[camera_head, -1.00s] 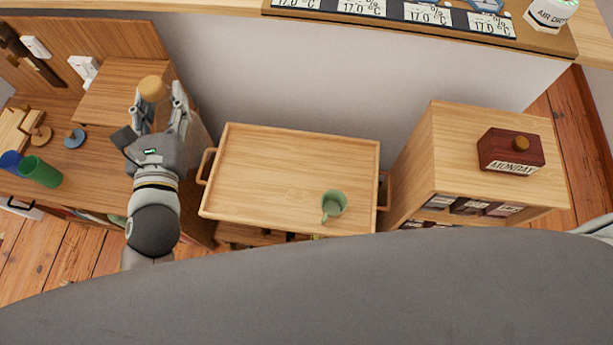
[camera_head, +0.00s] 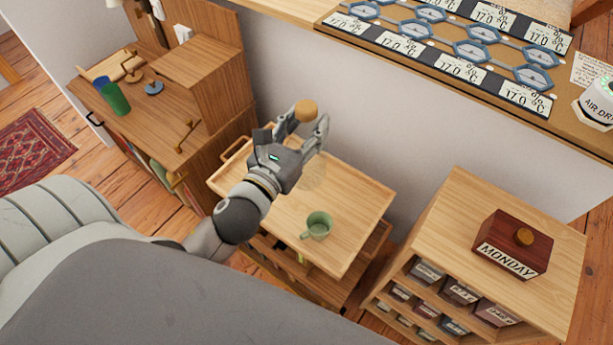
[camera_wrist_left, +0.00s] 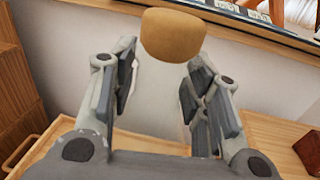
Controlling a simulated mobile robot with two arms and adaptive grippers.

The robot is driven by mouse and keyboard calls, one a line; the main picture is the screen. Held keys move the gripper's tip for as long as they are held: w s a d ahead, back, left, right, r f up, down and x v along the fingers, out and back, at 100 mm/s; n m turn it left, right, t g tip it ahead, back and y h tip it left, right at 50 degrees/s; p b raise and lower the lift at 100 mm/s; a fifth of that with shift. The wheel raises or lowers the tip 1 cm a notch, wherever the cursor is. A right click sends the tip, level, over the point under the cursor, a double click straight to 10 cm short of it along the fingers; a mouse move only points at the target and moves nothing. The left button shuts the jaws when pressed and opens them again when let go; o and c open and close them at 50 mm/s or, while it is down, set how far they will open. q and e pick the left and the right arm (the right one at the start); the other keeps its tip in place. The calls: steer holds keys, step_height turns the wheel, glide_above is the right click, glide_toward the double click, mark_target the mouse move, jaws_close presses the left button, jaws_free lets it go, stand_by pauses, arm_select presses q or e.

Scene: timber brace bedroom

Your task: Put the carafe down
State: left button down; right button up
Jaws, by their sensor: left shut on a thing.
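The carafe (camera_head: 305,111) shows mainly as a round cork-coloured stopper; its clear glass body is barely visible below. My left gripper (camera_head: 303,125) is shut on it and holds it over the back part of the wooden tray-topped trolley (camera_head: 352,190). In the left wrist view the stopper (camera_wrist_left: 172,36) stands beyond and between the two fingers of the left gripper (camera_wrist_left: 160,75). The gap to the trolley top cannot be told clearly. My right gripper is not in view.
A green mug (camera_head: 317,226) stands near the trolley's front edge. The trolley top to its right is bare. A shelf unit with a dark red MONDAY box (camera_head: 513,243) stands right. A wooden desk with blue and green cups (camera_head: 116,99) stands left.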

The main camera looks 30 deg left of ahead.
arm_select(q)
steer(key=a+f+m+h+b, duration=0.1)
steer(key=a+f+b, duration=0.2)
steer(key=f+b, duration=0.25)
steer(key=a+f+h+b, duration=0.1)
steer(key=a+f+b, duration=0.2)
steer(key=f+b, duration=0.25)
steer(key=w+f, duration=1.3)
steer(key=shift+f, duration=0.3)
steer(key=c, duration=1.2)
jaws_free()
steer(key=shift+f, duration=0.35)
steer(key=shift+c, duration=0.2)
steer(key=o, duration=0.5)
steer(key=shift+r, duration=0.1)
steer(key=shift+c, duration=0.2)
